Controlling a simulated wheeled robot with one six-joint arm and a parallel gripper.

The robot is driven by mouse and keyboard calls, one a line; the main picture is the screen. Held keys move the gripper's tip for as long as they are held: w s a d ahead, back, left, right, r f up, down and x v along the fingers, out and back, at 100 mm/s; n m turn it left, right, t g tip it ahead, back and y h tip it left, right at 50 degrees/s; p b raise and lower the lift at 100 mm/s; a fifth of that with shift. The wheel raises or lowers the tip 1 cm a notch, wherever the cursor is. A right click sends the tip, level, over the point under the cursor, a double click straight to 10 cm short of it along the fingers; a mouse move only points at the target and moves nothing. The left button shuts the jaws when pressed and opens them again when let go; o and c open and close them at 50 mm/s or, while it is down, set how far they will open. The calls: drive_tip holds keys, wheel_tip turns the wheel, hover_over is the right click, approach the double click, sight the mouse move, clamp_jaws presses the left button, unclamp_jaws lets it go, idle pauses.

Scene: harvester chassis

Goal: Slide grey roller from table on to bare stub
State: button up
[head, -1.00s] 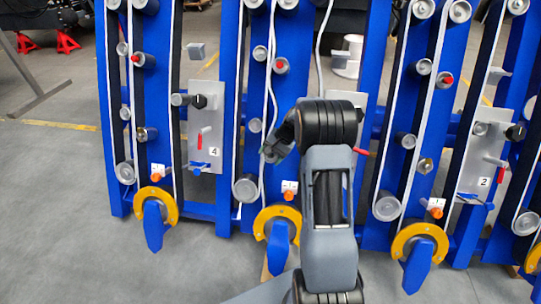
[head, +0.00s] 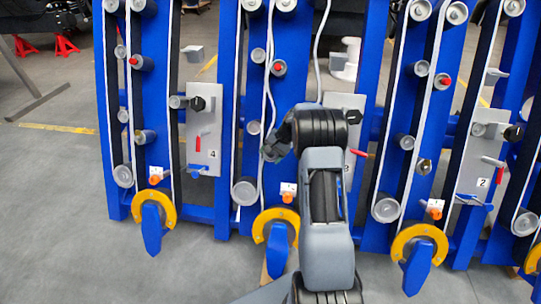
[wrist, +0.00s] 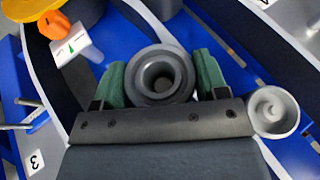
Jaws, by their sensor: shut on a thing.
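My gripper (wrist: 162,80) is shut on the grey roller (wrist: 147,57) in the wrist view, with a green pad on each side of it. The roller's round end faces the camera, and its centre is a dark recess. In the head view my gripper (head: 271,150) is in front of the blue frame, left of panel 3; the held roller cannot be made out there. I cannot make out the bare stub: my arm and the held roller cover part of the frame. Whether the roller touches a stub cannot be told. The table is not in view.
Another grey roller (wrist: 273,112) is close to the gripper's right side. An orange knob (wrist: 54,25) and a white belt are near, upper left. Panel 3 (head: 343,120) has a red lever beside my arm. Grey floor (head: 60,220) is clear at left.

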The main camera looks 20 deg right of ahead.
drive_tip(key=shift+w+d+f, duration=0.25)
drive_tip(key=shift+w+d, duration=0.05)
drive_tip(key=shift+w, duration=0.15)
drive_tip(key=shift+w+d+f, duration=0.25)
drive_tip(key=shift+w, duration=0.15)
drive_tip(key=o, duration=1.1)
drive_tip(key=shift+c, duration=0.2)
drive_tip(key=o, duration=0.3)
drive_tip(key=shift+s+f, duration=0.1)
drive_tip(key=p+v, duration=0.3)
drive_tip(key=v, duration=1.1)
drive_tip(key=shift+a, duration=0.1)
